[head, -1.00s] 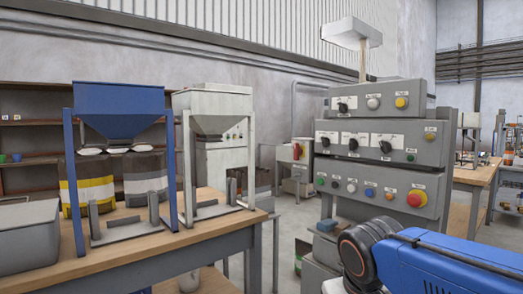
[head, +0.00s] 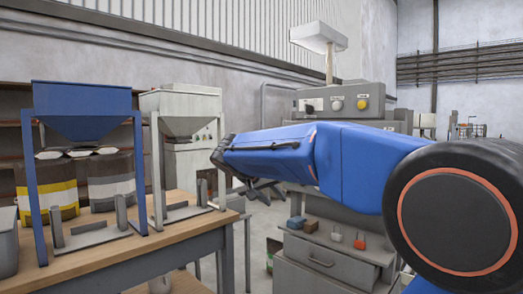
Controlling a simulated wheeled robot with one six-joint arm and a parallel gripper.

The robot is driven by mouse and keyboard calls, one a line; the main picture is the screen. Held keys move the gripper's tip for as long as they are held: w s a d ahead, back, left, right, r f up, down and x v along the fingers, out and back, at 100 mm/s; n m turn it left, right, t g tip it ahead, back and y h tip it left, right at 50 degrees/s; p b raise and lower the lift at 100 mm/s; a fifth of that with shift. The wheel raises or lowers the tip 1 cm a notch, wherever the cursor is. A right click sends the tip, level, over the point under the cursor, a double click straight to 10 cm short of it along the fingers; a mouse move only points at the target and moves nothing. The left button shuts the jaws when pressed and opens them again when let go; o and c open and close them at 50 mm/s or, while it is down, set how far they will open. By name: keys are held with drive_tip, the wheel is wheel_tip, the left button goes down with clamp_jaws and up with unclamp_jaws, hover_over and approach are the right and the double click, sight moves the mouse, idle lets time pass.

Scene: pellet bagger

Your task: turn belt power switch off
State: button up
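The grey stacked control panel (head: 385,98) stands right of centre in the head view. Its top tier shows a black rotary switch (head: 310,106), a white button (head: 337,105) and a yellow button (head: 362,104). The labels are too small to read, so I cannot tell which control is the belt power switch. My blue arm crosses in front of the panel and hides most of the lower tiers. Dark finger-like parts of my gripper (head: 263,188) show under the arm's far left end. Whether they are open or shut is unclear.
A blue hopper (head: 82,97) and a white hopper (head: 180,102) stand on a wooden bench (head: 135,254) at left. A grey cabinet (head: 322,262) with small items on top is below my arm. Open floor shows between bench and cabinet.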

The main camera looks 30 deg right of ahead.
drive_tip(key=w+a+r+m+t+h, duration=0.1)
drive_tip(key=w+r+m+h, duration=0.4)
drive_tip(key=w, duration=0.9)
drive_tip(key=w+a+r+m+t+h, duration=0.1)
drive_tip(key=w+a+r+m+h, duration=0.15)
drive_tip(key=w+r, duration=0.85)
drive_tip(key=w+f+x, duration=0.1)
drive_tip(key=x, duration=0.8)
drive_tip(key=w+a+f+x, duration=0.1)
drive_tip(key=f+x, duration=0.1)
drive_tip(key=x, duration=0.8)
drive_tip(key=shift+w+d+h, duration=0.2)
drive_tip(key=shift+h, duration=0.15)
drive_tip(key=c, duration=0.8)
